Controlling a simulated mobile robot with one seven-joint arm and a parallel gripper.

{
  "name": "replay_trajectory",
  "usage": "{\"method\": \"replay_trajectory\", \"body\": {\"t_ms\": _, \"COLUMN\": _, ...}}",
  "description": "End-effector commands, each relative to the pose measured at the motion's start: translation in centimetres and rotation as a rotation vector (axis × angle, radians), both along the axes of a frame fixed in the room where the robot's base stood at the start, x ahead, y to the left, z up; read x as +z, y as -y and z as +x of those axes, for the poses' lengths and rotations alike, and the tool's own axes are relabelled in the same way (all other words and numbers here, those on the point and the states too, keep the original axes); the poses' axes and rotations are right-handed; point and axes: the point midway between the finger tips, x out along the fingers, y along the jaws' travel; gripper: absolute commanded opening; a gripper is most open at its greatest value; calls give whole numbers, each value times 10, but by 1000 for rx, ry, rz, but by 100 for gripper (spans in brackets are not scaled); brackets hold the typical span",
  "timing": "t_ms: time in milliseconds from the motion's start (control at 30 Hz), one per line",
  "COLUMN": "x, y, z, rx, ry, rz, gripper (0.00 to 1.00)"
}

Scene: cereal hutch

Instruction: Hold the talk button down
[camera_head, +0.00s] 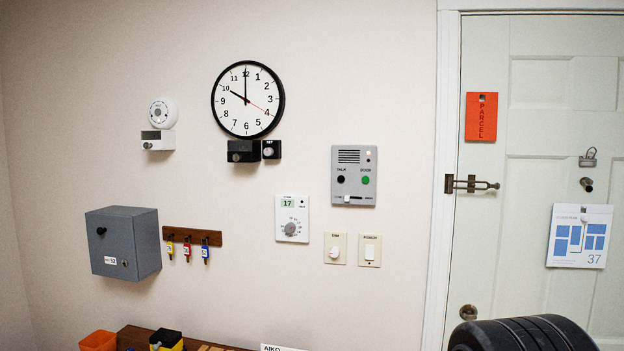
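The grey intercom panel (354,190) is on the wall right of the middle, left of the door frame. It has a speaker grille at the top left and a small lit red light at the top right. The talk button (341,180) is the round black button under the left label. A green door button (365,180) sits to its right. A small white slider (347,198) is at the panel's lower edge. Nothing touches or covers the talk button. My gripper is not in view; a black ribbed part, seemingly of my arm, shows at the bottom right.
A thermostat (292,230) and two switch plates (335,259) (369,261) are below the panel. A clock (248,110) hangs upper left. A grey box (130,243) juts out at left beside a key rack (191,241). The white door (540,90) has a latch (471,184).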

Motion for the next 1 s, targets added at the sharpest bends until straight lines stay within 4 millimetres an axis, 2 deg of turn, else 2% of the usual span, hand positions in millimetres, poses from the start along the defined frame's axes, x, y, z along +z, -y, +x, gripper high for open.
{"method": "replay_trajectory", "body": {"t_ms": 267, "x": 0, "y": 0, "z": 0, "rx": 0, "ry": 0, "rz": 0, "gripper": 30}}
{"method": "replay_trajectory", "body": {"t_ms": 433, "x": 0, "y": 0, "z": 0, "rx": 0, "ry": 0, "rz": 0, "gripper": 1}}
{"method": "replay_trajectory", "body": {"t_ms": 1000, "x": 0, "y": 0, "z": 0, "rx": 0, "ry": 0, "rz": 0, "gripper": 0}}
